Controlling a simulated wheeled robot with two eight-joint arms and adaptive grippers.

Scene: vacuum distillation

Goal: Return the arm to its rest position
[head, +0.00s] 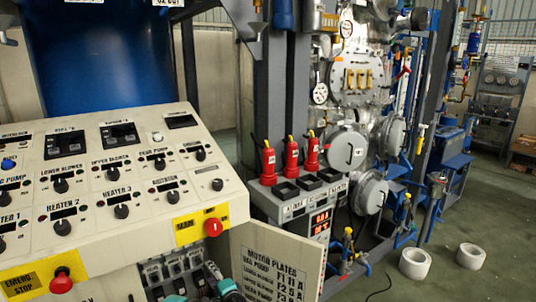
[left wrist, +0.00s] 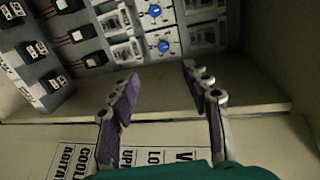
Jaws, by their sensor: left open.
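My left gripper (left wrist: 160,80) is open in the left wrist view, with its two dark-padded fingers spread apart and nothing between them. It points towards the lower cabinet's row of switches, and the fingertips look apart from them. In the head view only a small part of my left gripper (head: 228,290) shows at the bottom edge, in front of the open cabinet under the control panel (head: 140,208). The rest of the left arm is mostly out of the picture. My right gripper is in neither view.
The cabinet holds switches (head: 176,268) and blue knobs (left wrist: 164,45). Its lettered door (head: 275,262) stands open at the right. A red emergency stop (head: 61,281) sits on the panel's front. Floor is clear around two white rings (head: 414,263).

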